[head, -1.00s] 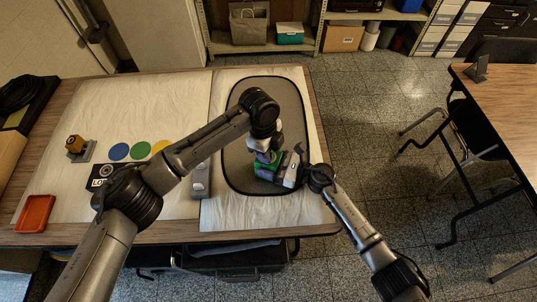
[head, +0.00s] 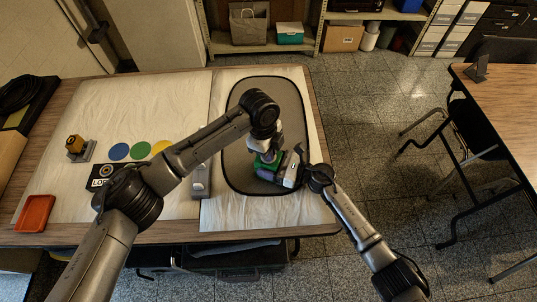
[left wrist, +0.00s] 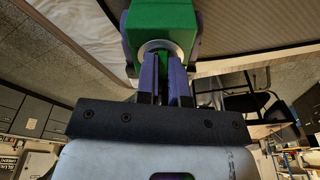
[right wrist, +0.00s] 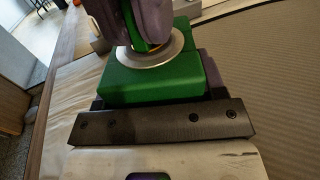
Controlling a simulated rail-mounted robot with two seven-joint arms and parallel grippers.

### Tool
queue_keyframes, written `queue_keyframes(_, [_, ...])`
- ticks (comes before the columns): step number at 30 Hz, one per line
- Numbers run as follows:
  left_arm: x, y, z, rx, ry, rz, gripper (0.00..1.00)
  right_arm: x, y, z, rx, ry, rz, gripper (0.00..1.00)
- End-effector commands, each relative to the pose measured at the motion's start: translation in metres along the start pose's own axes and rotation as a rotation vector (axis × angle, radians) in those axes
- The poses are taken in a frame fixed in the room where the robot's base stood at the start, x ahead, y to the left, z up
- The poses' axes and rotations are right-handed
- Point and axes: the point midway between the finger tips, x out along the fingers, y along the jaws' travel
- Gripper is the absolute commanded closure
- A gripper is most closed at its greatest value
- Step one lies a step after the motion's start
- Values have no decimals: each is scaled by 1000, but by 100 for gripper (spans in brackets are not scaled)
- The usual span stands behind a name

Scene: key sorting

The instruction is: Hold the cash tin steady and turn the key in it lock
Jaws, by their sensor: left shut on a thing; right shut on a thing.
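The green cash tin (head: 259,167) sits on the dark oval mat (head: 238,178). It fills the middle of the right wrist view (right wrist: 160,88). A round silver lock plate (right wrist: 158,54) is on its upper face. My left gripper (head: 267,156) points down over the lock, its purple fingers shut on a green key (right wrist: 136,28). The key stands at the lock plate; its tip is hidden. My right gripper (head: 278,172) is shut on the tin from the right, with purple fingers along its sides, partly hidden by the tin.
A grey box-like device (head: 200,180) lies left of the mat. The mat's far part is clear.

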Motion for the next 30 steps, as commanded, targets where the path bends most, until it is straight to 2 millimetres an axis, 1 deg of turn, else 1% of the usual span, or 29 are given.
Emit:
queue_keyframes(3, [0,0,0,-13,0,-2,100,0,0,0,0,1,-1,63])
queue_keyframes(5, [0,0,0,-53,1,-8,100,0,0,0,0,1,-1,63])
queue_keyframes(12, [0,0,0,-312,1,-47,100,0,0,0,0,1,-1,63])
queue_keyframes(15, [0,0,0,-382,1,-57,100,0,0,0,0,1,-1,63])
queue_keyframes(19, [0,0,0,-415,0,-62,100,0,0,0,0,1,-1,63])
queue_keyframes(30, [1,0,0,-422,0,-63,100,0,0,0,0,1,-1,63])
